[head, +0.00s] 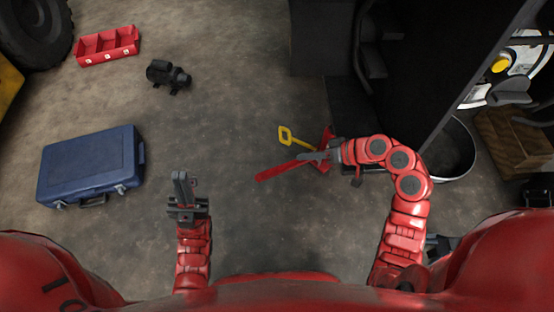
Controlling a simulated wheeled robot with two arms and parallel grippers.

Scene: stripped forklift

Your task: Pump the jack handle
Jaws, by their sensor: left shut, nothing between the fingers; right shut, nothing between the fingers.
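A red jack (327,134) stands on the floor beside the dark forklift body, partly hidden by my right gripper. Its red handle (275,172) reaches out to the left and slightly toward me. A yellow loop-ended piece (287,136) sticks out by the jack on the left. My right gripper (306,156) is shut and empty; its fingertips overlap the handle's inner end in the picture. I cannot tell whether they touch it. My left gripper (181,174) is shut and empty, pointing away from me over bare floor, well left of the handle.
A blue toolbox (90,165) lies on the floor at left. A black motor-like part (168,76) and a red tray (106,46) lie farther back. The middle floor is clear.

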